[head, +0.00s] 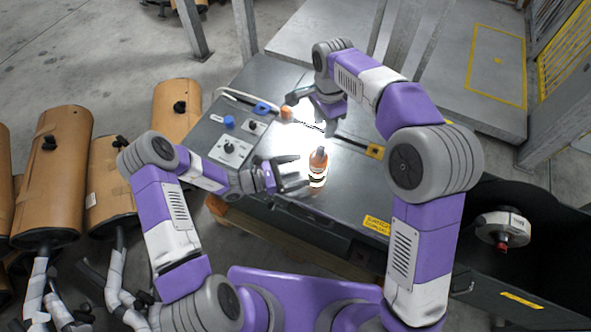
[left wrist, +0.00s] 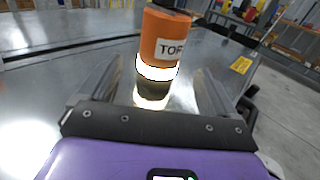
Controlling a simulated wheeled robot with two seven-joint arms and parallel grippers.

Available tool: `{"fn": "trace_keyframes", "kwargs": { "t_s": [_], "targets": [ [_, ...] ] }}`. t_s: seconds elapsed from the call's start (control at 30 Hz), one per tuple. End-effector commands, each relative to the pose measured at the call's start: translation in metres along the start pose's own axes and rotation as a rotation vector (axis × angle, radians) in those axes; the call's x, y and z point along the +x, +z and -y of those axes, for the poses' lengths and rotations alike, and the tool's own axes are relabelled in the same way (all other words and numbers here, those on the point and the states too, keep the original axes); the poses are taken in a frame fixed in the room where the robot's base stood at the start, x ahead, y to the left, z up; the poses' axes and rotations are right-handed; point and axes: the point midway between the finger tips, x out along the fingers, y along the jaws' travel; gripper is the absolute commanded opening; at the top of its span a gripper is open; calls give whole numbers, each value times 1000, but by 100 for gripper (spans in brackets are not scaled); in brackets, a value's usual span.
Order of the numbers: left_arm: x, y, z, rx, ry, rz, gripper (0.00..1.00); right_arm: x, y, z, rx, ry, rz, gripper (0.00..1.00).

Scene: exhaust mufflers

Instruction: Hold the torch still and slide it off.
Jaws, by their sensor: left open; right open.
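The torch (head: 318,162) is an orange cylinder with a dark top and a bright band lower down, standing upright on the grey bench top. In the left wrist view the torch (left wrist: 163,45) carries a white label with part of its lettering showing, "TOR". My left gripper (head: 300,175) is open beside the torch, pointing at it. In the left wrist view its fingers show left and right of the torch's lower part, with gaps. My right gripper (head: 318,108) is open, farther back over the bench near a bright glare; its fingertips are partly hidden.
The grey bench (head: 350,205) also carries a control plate (head: 230,150) with knobs, a blue knob (head: 229,121), a blue clip (head: 262,108) and an orange part (head: 287,113). Brown mufflers (head: 60,170) stand at left. A dark bin (head: 545,225) is at right.

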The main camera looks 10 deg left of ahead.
Motion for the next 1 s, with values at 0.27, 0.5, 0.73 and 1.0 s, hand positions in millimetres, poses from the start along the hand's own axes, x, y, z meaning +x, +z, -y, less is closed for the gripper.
{"fn": "trace_keyframes", "kwargs": {
  "t_s": [0.27,0.5,0.73,1.0],
  "targets": [
    [20,4,1,9,2,42,91,0,0,0,0,0,0,43],
    [55,4,0,10,2,39,91,0,0,0,0,0,0,43],
    [71,5,0,9,4,37,91,0,0,0,0,0,0,43],
    [72,5,0,8,5,36,89,0,0,0,0,0,0,43]
  ]
}}
